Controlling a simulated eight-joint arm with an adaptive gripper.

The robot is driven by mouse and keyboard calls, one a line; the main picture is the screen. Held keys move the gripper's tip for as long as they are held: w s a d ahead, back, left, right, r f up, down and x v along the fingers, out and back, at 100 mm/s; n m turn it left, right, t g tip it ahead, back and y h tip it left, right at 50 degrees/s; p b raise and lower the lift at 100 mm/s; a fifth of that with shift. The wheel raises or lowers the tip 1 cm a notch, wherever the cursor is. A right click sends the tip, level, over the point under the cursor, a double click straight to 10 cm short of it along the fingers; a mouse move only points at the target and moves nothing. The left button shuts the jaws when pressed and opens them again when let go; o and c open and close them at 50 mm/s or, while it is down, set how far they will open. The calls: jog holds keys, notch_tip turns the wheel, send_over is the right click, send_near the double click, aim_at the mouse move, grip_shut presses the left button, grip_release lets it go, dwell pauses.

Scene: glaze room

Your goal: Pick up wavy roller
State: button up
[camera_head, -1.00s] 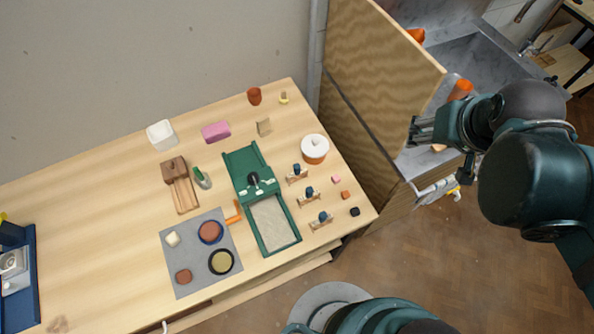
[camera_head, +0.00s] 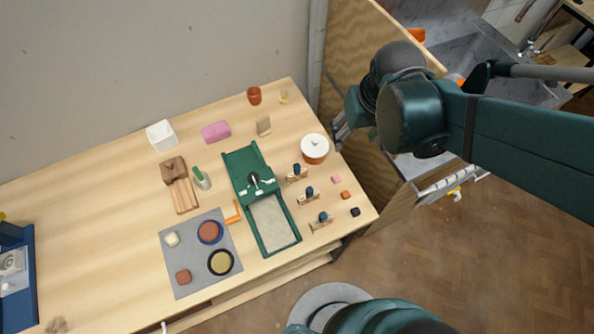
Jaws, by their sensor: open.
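Three small rollers with blue handles rest on wooden stands on the right part of the table: a back one (camera_head: 297,171), a middle one (camera_head: 309,192) and a front one (camera_head: 321,218). They are too small for me to tell which is the wavy roller. My gripper (camera_head: 339,134) is open and empty, above the table's right edge beside the white-lidded pot. It appears up and to the right of the rollers, apart from them.
The white-lidded orange pot (camera_head: 314,149) stands just behind the rollers. A green tray (camera_head: 261,252) with a sandy bed lies to their left. Small pink (camera_head: 336,179), orange (camera_head: 345,195) and black (camera_head: 355,212) pieces lie to their right. A wooden panel (camera_head: 352,160) rises beyond the table's right edge.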

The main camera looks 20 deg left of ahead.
aim_at(296, 167)
jog(key=s+a+f+n, duration=0.1)
jog(key=s+a+f, duration=0.1)
jog(key=a+f, duration=0.1)
jog(key=s+a+f+n+g, duration=0.1)
jog(key=a+f, duration=0.3)
jog(key=a, duration=0.2)
jog(key=s+a+f+n+g+h, duration=0.1)
jog(key=s+a+f, duration=0.1)
jog(key=a+f, duration=0.1)
jog(key=shift+s+a+f, duration=0.2)
jog(key=shift+s+a, duration=0.1)
jog(key=shift+a, duration=0.35)
jog(key=shift+s+a+f, duration=0.4)
jog(key=shift+a+f, duration=0.05)
jog(key=shift+f, duration=0.05)
jog(key=shift+f+b, duration=0.3)
jog(key=shift+f, duration=0.95)
jog(key=shift+f, duration=0.1)
jog(key=shift+w+d+f, duration=0.1)
jog(key=shift+f, duration=1.15)
jog(key=shift+w+d+f, duration=0.1)
jog(key=shift+f, duration=1.15)
jog(key=c, duration=0.7)
